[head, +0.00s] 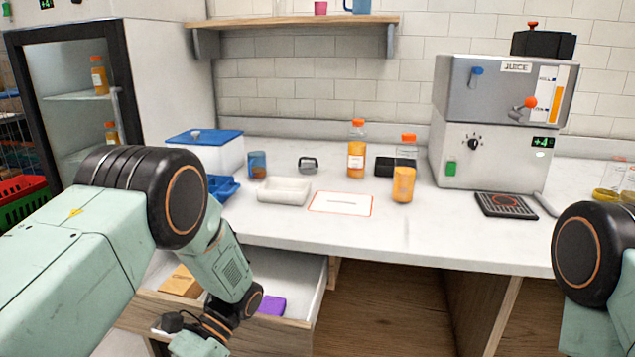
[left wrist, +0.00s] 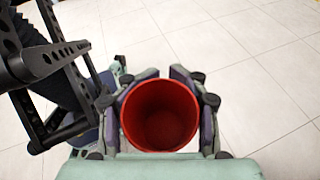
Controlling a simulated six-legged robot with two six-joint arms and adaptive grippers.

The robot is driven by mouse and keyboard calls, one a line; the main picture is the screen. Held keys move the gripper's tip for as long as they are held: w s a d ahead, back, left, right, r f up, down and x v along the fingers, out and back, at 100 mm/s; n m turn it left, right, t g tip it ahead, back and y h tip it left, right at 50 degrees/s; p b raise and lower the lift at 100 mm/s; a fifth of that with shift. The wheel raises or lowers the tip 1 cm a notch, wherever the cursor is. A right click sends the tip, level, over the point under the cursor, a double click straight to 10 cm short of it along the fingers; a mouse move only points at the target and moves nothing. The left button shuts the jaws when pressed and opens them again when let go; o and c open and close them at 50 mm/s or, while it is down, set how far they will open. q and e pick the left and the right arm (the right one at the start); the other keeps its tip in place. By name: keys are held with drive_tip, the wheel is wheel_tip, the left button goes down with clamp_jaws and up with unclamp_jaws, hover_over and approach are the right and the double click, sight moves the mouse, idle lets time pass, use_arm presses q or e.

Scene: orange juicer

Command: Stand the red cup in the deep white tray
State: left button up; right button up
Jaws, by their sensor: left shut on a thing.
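The red cup (left wrist: 160,128) shows in the left wrist view, its round mouth facing the camera. My left gripper (left wrist: 160,95) is shut on it, with a finger on each side. Tiled floor shows behind the cup there. In the head view my left arm reaches down over the open drawer, and its gripper and the cup are not clearly visible. The deep white tray (head: 283,198) sits on the counter left of centre and looks empty. My right gripper is out of view; only part of the right arm shows at the right edge.
A white mat with an orange border (head: 341,203) lies right of the tray. A blue cup (head: 257,165) and a blue-lidded box (head: 215,153) stand behind it. Orange bottles (head: 356,155) and the juicer (head: 495,125) are farther right. An open drawer (head: 300,282) juts out below the counter.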

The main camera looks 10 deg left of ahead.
use_arm(q)
drive_tip(key=d+r+n+t+h, duration=0.2)
drive_tip(key=d+n+h, duration=0.8)
drive_tip(key=n+h, duration=0.35)
drive_tip(key=w+d+r+n+t+h+b, duration=0.25)
drive_tip(key=w+n+t+h, duration=0.4)
drive_tip(key=n+t, duration=0.75)
drive_tip(key=f+t+y, duration=0.1)
drive_tip(key=a+f+n+t+y, duration=0.1)
drive_tip(key=f+t, duration=0.1)
drive_tip(key=f+n+t+y, duration=0.1)
drive_tip(key=f, duration=0.1)
drive_tip(key=shift+w+a+f+y, duration=0.1)
drive_tip(key=shift+w+a+y, duration=0.2)
drive_tip(key=shift+y, duration=0.1)
